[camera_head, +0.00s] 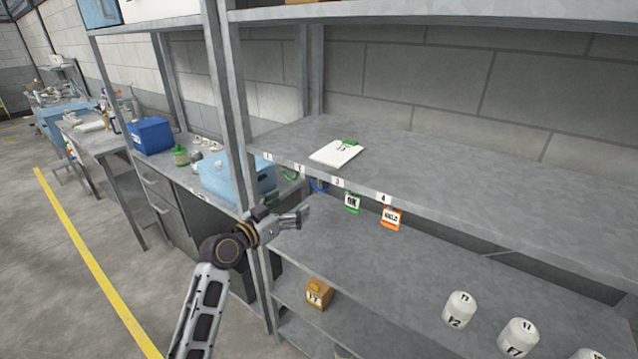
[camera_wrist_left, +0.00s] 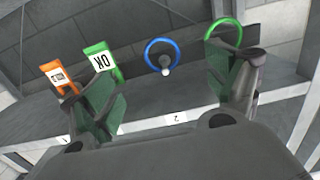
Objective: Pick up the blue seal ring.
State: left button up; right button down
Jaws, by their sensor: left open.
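The blue seal ring (camera_head: 319,188) hangs below the front edge of the shelf, between the labels 2 and 3. In the left wrist view the blue ring (camera_wrist_left: 149,53) shows whole, with a pale peg tip at its lower rim. My left gripper (camera_head: 290,213) is open and empty, in front of the shelf, lower and to the left of the ring. In the left wrist view the ring appears beyond and between the spread fingers (camera_wrist_left: 165,90), apart from both. My right gripper is out of view.
A green ring (camera_head: 290,177) hangs left of the blue one; a green OK tag (camera_head: 352,203) and an orange HOLD tag (camera_head: 391,217) hang to its right. A shelf post (camera_head: 232,110) stands close left. Several white containers (camera_head: 459,309) stand on the lower shelf.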

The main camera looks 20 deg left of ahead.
pick_arm(q)
jog(key=p+x, duration=0.1)
jog(key=x, duration=0.7)
jog(key=shift+w+p, duration=0.3)
jog(key=shift+p, duration=0.05)
jog(key=shift+w+d, duration=0.1)
jog(key=shift+d, duration=0.05)
dwell(0.4)
jog(key=shift+r+p+x, duration=0.15)
jog(key=shift+p+x, duration=0.35)
jog(key=shift+x, duration=0.75)
jog(key=shift+r+p+x, duration=0.1)
jog(key=shift+p+x, duration=0.4)
jog(key=shift+x, duration=0.7)
jog(key=shift+c, duration=0.3)
jog(key=c, duration=0.7)
